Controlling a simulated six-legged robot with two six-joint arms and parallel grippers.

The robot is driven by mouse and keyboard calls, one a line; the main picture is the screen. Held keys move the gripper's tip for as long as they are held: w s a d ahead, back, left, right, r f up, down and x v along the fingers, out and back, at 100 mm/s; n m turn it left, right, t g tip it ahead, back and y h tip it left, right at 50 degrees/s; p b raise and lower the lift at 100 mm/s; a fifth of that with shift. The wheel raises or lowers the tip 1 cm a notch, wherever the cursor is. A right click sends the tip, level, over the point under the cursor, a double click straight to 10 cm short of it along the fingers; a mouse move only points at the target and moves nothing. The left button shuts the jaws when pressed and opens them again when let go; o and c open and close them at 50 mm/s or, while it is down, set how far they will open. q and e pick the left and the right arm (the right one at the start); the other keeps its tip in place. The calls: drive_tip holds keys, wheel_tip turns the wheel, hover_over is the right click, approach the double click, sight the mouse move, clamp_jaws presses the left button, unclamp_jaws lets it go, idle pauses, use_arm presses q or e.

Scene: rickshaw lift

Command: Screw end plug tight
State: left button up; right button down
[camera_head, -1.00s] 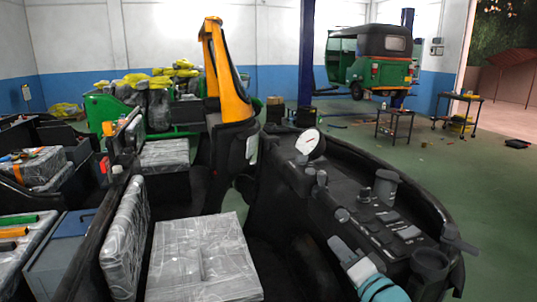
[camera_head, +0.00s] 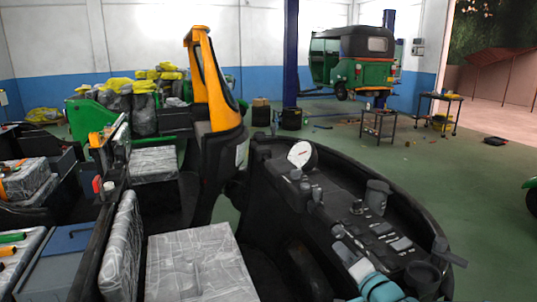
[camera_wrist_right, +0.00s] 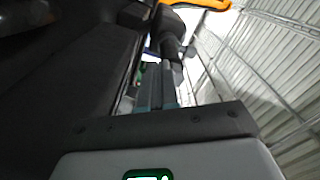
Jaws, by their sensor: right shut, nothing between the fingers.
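I cannot make out an end plug in either view. My right gripper (camera_head: 346,250) is at the lower right of the head view, over the near side of a dark console. Its grey fingers are shut and empty, with teal parts behind them. The right wrist view shows the closed fingers (camera_wrist_right: 160,80) pointing up the picture, beside a large dark surface. My left gripper is not in view.
The dark console (camera_head: 335,195) carries a round white gauge (camera_head: 301,154) and several knobs. Plastic-wrapped seats (camera_head: 195,265) and a yellow-black upright (camera_head: 215,85) stand left of it. A green three-wheeler (camera_head: 358,62) is raised behind.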

drive_tip(key=shift+x, duration=0.75)
drive_tip(key=shift+w+a+r, duration=0.1)
drive_tip(key=shift+r, duration=0.2)
drive_tip(key=shift+w+d+r, duration=0.1)
drive_tip(key=shift+d+r, duration=0.1)
drive_tip(key=shift+d, duration=0.15)
idle(0.3)
drive_tip(key=shift+a, duration=0.1)
idle(0.6)
